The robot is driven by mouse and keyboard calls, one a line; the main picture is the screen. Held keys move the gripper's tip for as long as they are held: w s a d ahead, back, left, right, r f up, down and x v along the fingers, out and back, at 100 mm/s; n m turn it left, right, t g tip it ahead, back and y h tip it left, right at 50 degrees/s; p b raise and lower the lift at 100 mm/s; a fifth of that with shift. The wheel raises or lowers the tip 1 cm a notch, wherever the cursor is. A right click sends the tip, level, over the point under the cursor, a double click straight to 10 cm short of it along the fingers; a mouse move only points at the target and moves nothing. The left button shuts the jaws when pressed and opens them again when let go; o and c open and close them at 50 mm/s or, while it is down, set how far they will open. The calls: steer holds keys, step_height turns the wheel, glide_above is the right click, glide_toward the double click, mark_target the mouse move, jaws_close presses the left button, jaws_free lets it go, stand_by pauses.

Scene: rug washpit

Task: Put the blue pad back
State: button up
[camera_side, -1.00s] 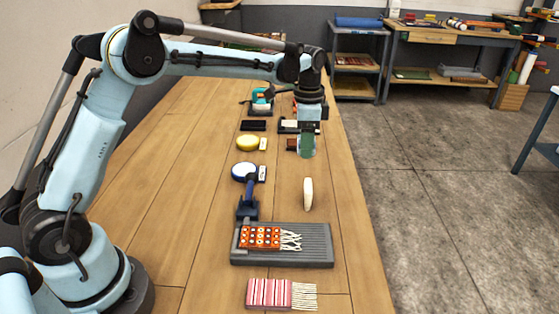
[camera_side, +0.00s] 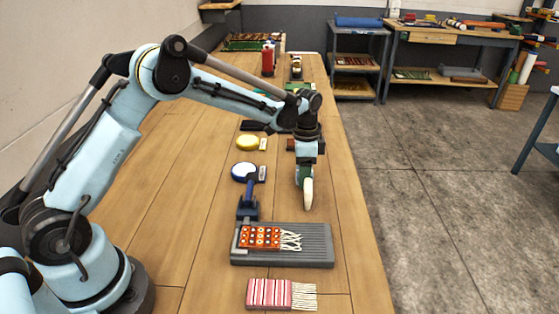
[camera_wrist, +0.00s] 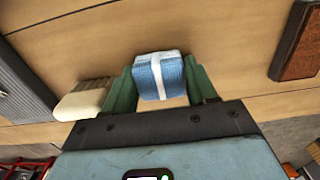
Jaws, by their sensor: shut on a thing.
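In the wrist view a blue block-shaped pad (camera_wrist: 172,82) with a white band lies between the two green fingers of my gripper (camera_wrist: 165,85), which is shut on it. In the side view my gripper (camera_side: 304,180) is low over the right part of the table, and its fingers hide the pad. I cannot tell whether the pad touches the table. A cream oblong piece (camera_side: 308,195) lies right beside the fingers; it also shows at the left finger in the wrist view (camera_wrist: 82,102).
A grey ribbed tray (camera_side: 318,256) with an orange patterned rug sample (camera_side: 260,237) stands nearer the camera, with a striped sample (camera_side: 270,293) in front. A blue-rimmed white disc (camera_side: 243,171) and a yellow disc (camera_side: 246,142) lie left. A brown block (camera_wrist: 300,40) lies right in the wrist view.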

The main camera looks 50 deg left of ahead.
steer(key=shift+f, duration=0.1)
steer(key=o, duration=0.9)
steer(key=s+r+n+t, duration=0.1)
steer(key=s+r, duration=0.2)
steer(key=r, duration=0.5)
steer(key=s+r+n+t, duration=0.1)
steer(key=s+r+n, duration=0.15)
steer(key=r, duration=0.65)
steer(key=shift+s+d+f+n+t, duration=0.2)
steer(key=shift+s+f+n+t, duration=0.55)
steer(key=shift+s, duration=1.95)
steer(key=shift+s+d+f+n+t, duration=0.25)
steer(key=shift+s+n+t, duration=0.8)
steer(key=shift+s, duration=1.6)
steer(key=shift+s+d+f+n+t, duration=0.1)
steer(key=shift+s+f+n+t, duration=0.65)
steer(key=shift+s, duration=1.95)
